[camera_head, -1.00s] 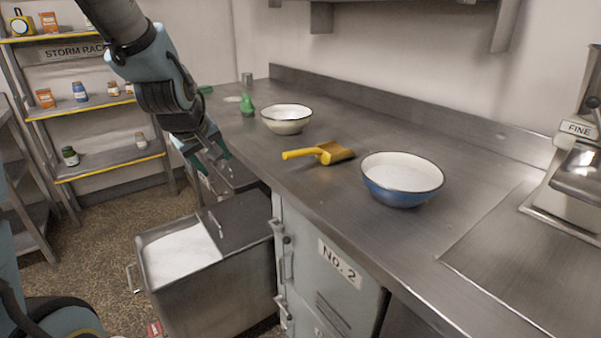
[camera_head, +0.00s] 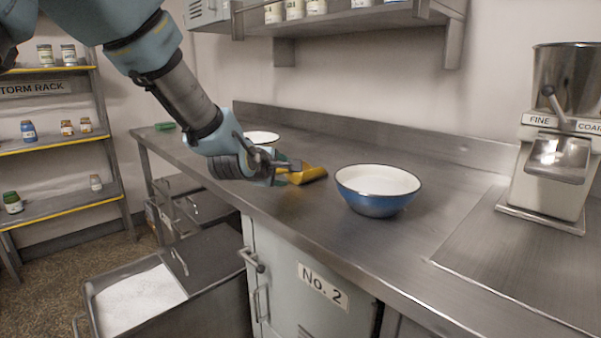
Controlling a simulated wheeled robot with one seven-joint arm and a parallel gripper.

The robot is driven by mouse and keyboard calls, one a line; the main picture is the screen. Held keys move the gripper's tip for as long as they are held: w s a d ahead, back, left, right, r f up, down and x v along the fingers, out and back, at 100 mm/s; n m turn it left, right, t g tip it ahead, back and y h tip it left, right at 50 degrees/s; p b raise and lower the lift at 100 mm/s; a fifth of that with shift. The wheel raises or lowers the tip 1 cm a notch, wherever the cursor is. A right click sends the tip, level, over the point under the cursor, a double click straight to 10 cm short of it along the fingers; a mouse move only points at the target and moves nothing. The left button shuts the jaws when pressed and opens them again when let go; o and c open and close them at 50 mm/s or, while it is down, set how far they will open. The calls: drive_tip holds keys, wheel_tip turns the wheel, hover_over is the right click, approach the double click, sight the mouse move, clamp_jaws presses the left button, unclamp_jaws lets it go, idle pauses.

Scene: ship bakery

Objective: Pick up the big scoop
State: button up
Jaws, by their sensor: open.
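The big scoop (camera_head: 312,174) is yellow and lies on the steel counter, left of the blue bowl. Its pan shows to the right of my gripper, and its handle is hidden behind the gripper. My gripper (camera_head: 290,170) is open and sits over the counter at the scoop's handle end. I cannot tell whether the fingers touch the handle or are around it.
A blue enamel bowl (camera_head: 377,189) stands right of the scoop. A white bowl (camera_head: 262,137) is partly hidden behind my gripper. A grinder (camera_head: 556,150) stands at the right. An open bin of white powder (camera_head: 138,300) is below the counter's front edge.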

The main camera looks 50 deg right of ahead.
sight(309, 173)
drive_tip(key=x, duration=0.1)
drive_tip(key=p+x, duration=0.1)
drive_tip(key=x, duration=0.2)
drive_tip(key=shift+w+d+r+p, duration=0.15)
drive_tip(key=shift+d+r+p, duration=0.05)
drive_tip(key=shift+r+p, duration=0.1)
drive_tip(key=shift+w+d+f, duration=0.2)
drive_tip(key=shift+d+f, duration=0.1)
drive_tip(key=shift+d, duration=0.1)
clamp_jaws()
